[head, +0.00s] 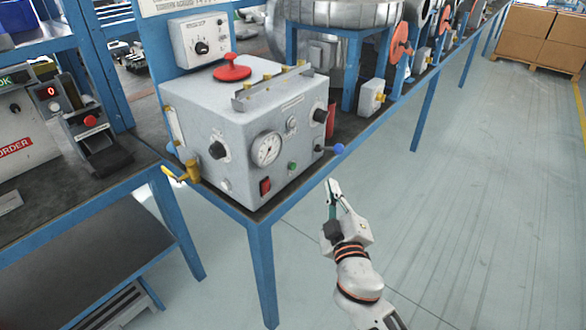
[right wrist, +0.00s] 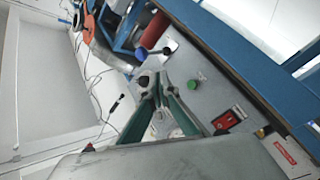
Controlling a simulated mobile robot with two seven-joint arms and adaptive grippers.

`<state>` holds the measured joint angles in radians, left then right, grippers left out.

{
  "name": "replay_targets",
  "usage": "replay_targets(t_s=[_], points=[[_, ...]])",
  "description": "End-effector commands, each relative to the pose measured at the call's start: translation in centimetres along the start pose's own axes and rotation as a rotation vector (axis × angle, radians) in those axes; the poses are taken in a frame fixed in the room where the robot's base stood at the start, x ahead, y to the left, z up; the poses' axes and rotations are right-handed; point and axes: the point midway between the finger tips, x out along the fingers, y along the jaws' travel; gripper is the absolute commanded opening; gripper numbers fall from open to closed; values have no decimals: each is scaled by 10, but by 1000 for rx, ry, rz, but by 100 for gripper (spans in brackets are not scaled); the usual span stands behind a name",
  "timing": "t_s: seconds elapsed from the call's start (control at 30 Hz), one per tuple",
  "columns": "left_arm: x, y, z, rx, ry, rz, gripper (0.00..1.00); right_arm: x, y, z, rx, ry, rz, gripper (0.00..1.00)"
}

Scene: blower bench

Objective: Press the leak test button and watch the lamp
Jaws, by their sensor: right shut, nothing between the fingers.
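The grey test box (head: 240,125) stands on the bench corner with a round gauge (head: 266,149) on its front. A small green button (head: 292,166) sits low on that front; it also shows in the right wrist view (right wrist: 193,84), just right of my fingertips. A small round fitting (head: 291,123) above it may be the lamp; I cannot tell whether it is lit. My right gripper (head: 332,186) is shut and empty, in front of the box and apart from the button. It points toward the box face in the right wrist view (right wrist: 160,78). My left gripper is out of view.
A red rocker switch (head: 265,187) is left of the button. A blue-knobbed lever (head: 337,149) sticks out at the right, and a yellow valve (head: 183,173) at the left. A red mushroom knob (head: 232,70) tops the box. The floor (head: 470,200) at the right is clear.

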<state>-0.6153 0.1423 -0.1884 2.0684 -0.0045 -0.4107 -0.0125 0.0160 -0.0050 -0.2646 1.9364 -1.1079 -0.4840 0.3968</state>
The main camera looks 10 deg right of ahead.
Motion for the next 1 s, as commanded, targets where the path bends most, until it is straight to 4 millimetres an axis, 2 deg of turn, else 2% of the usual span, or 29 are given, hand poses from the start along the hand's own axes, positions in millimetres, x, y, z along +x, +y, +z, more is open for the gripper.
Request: replay_targets(t_s=[0.27,0.8,1.0], points=[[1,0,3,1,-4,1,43,4,-3,-2,1,0,-1,0],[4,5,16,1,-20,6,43,48,-38,-33,2,-3,-2,0],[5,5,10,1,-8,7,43,58,-45,-41,1,-2,-2,0]])
